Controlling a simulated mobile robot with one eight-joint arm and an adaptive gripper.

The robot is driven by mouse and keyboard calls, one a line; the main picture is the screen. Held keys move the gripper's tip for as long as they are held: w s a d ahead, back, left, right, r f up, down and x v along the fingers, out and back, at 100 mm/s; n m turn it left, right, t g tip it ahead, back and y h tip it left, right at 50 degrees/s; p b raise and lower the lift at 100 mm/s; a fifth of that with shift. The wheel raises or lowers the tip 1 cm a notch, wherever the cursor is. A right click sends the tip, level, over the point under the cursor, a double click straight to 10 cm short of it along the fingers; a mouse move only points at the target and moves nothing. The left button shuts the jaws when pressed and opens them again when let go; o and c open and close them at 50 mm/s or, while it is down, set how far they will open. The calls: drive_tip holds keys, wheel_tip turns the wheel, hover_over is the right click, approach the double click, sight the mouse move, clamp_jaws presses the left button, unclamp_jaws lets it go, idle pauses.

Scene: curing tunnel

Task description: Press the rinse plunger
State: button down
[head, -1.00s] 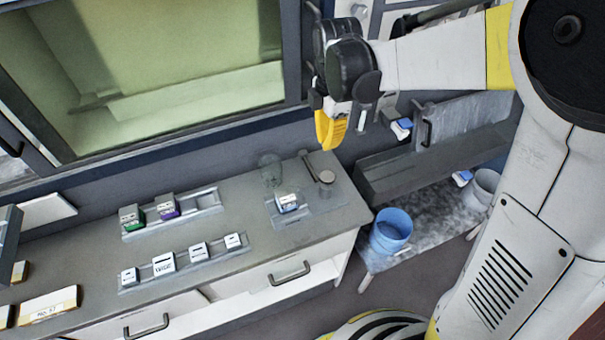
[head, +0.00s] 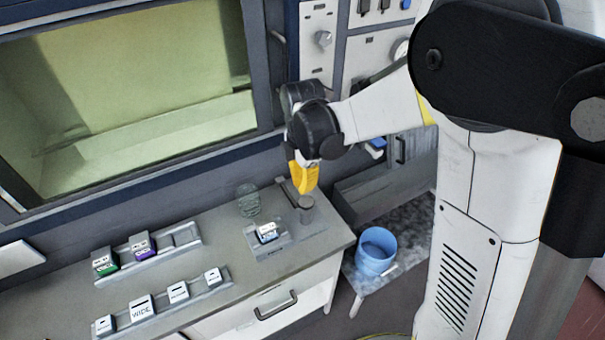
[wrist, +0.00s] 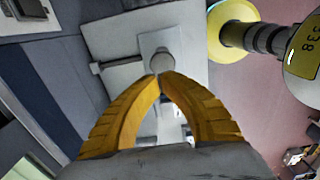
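My gripper (head: 305,186) points down with yellow fingers, just above the post in the head view. In the wrist view my gripper (wrist: 160,74) has its fingertips together with nothing between them. I cannot tell whether the tips touch the knob.
A small blue-and-white block (head: 267,232) sits on the fixture and a clear ribbed glass (head: 248,201) stands behind it. Racks of small labelled blocks (head: 141,308) lie to the left. A blue bucket (head: 376,252) stands on a lower shelf to the right.

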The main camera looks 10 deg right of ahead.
sight(302, 201)
drive_tip(key=shift+f+b, duration=0.45)
drive_tip(key=shift+f, duration=1.9)
wheel_tip(302, 201, down, 3)
drive_tip(key=b, duration=0.2)
drive_tip(key=shift+b, duration=0.3)
drive_tip(key=shift+r, duration=0.25)
wheel_tip(302, 201, up, 14)
drive_tip(key=p, duration=0.5)
drive_tip(key=shift+s, duration=0.1)
